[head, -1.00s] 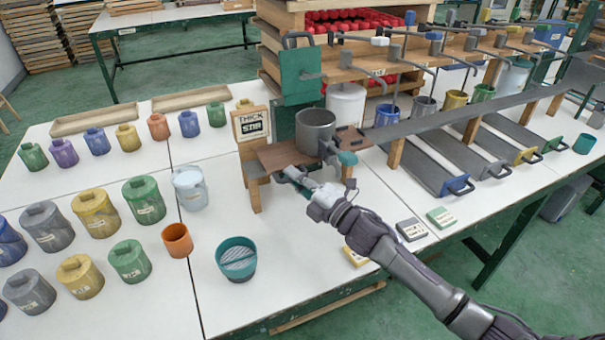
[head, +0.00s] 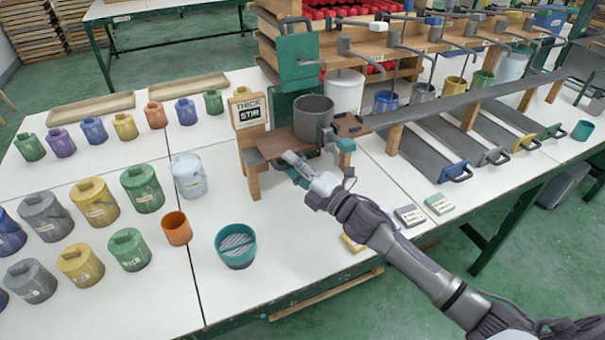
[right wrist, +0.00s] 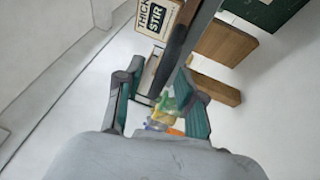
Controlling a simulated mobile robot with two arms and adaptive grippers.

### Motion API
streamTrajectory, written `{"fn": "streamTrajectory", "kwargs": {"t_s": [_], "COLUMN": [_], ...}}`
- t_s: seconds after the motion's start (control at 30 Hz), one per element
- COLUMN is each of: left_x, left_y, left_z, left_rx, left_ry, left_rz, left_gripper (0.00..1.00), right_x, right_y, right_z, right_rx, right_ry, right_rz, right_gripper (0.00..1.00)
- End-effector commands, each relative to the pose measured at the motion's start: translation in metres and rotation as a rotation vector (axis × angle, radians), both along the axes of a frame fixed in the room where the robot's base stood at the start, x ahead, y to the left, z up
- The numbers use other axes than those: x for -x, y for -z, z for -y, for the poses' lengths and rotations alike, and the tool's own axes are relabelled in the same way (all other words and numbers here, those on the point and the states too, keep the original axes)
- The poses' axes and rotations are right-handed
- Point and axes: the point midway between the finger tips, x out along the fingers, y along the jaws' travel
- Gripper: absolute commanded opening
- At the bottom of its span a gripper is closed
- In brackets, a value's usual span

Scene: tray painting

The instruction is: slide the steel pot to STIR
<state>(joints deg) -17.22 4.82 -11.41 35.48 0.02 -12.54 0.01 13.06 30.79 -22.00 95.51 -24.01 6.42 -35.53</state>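The steel pot (head: 313,120) is a grey open cylinder standing upright on a brown wooden shelf (head: 280,143). The THICK / STIR sign (head: 249,110) stands just left of the pot, with STIR on the dark lower plate. My right gripper (head: 300,170) is low at the shelf's front edge, in front of the pot and apart from its body. In the right wrist view its teal-padded fingers (right wrist: 160,95) are spread with nothing held between them. The sign also shows there (right wrist: 157,18); I cannot make out the pot. My left gripper is out of view.
A long grey rail (head: 470,97) runs right from the shelf, above sloped trays. A white bucket (head: 344,92) stands behind the pot. A teal cup (head: 236,258), an orange cup (head: 176,228) and several paint cans stand left.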

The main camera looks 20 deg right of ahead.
Motion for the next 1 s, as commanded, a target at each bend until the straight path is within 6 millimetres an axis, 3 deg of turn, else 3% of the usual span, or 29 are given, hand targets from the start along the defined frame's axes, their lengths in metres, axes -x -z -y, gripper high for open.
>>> {"fn": "streamTrajectory", "kwargs": {"t_s": [0.4, 0.6, 1.0], "left_x": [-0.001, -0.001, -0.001], "left_y": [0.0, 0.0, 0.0], "left_z": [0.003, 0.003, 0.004], "left_rx": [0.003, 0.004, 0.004], "left_ry": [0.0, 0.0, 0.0], "left_rz": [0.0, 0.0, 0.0], "left_gripper": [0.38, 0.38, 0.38], "right_x": [0.068, 0.093, 0.102], "right_y": [0.015, 0.019, 0.019], "right_z": [0.034, 0.046, 0.051], "right_rx": [0.001, 0.001, 0.001], "right_ry": [-0.001, -0.002, -0.003], "right_rz": [-0.005, -0.003, -0.001], "right_gripper": [0.38, 0.38, 0.38]}}
